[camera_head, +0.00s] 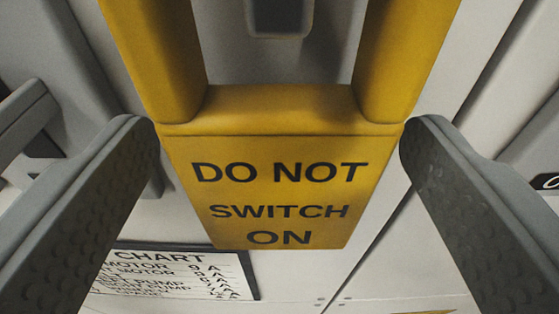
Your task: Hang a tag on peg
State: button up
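The yellow tag (265,190) fills the middle of the view. It reads "DO NOT SWITCH ON" in dark letters. A yellow loop with two thick side bars rises from its upper edge and leaves an opening in the middle; the loop's top is out of frame. My gripper (281,127) has one grey, dimpled finger on each side, and the fingertips meet the tag's side edges just below the loop. A dark grey block-like end (279,14), perhaps the peg, shows through the opening at the top edge. I cannot tell whether it passes through the loop.
Light grey panels with seams stand behind the tag. A white chart (180,275) with a black border is at lower left, partly hidden by my left finger. A black label (546,182) is at the right edge. Grey bar-like parts (25,110) stand at left.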

jog(key=s+r, duration=0.2)
jog(key=s, duration=1.6)
jog(key=s+r, duration=0.3)
jog(key=s, duration=1.5)
jog(key=s+r+t, duration=0.1)
jog(key=s+r, duration=0.2)
jog(key=s, duration=1.5)
